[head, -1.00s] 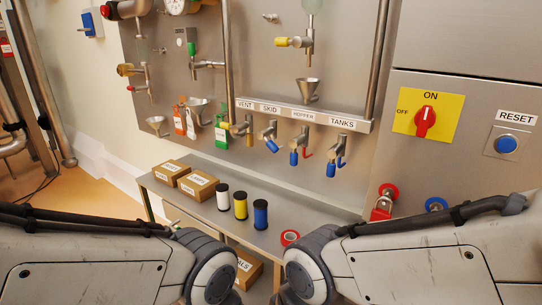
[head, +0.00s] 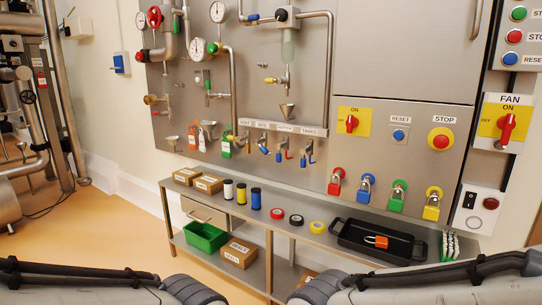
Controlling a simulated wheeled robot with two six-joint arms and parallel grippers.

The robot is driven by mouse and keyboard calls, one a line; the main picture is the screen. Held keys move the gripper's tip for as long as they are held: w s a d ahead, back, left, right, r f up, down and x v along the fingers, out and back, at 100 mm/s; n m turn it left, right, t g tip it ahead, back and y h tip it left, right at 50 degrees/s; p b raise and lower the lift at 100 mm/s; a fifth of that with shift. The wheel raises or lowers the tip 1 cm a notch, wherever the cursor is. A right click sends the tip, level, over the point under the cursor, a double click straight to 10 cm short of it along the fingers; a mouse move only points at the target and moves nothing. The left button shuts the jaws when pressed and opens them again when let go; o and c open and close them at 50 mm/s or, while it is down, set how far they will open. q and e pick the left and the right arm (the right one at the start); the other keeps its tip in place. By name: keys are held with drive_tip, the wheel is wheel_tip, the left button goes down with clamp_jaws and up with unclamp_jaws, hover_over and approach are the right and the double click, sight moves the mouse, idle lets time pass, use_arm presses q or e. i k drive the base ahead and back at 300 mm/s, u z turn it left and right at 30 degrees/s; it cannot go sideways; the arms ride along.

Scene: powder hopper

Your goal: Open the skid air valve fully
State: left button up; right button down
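A row of small valves hangs under a label strip (head: 290,128) on the steel wall panel, with labels reading VENT, SKID, HOPPER and TANKS. The skid valve (head: 264,143) is second from left, a small metal body with a blue part at its lower end. Its exact handle angle is too small to tell. The hopper valve (head: 281,152) beside it shows blue and red, and the tanks valve (head: 307,153) shows blue. Only my arm links show at the bottom edge, well below the valves. Neither gripper is in view.
A steel bench (head: 290,215) stands below the panel with boxes, spools, tape rolls and a black tray (head: 375,243). Several coloured padlocks (head: 366,187) hang on the panel at right. Bottles with tags (head: 225,142) hang left of the valves. Space before the valves looks clear.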

sight(259, 141)
drive_tip(key=u, duration=0.85)
drive_tip(key=i, duration=1.65)
drive_tip(key=z, duration=0.6)
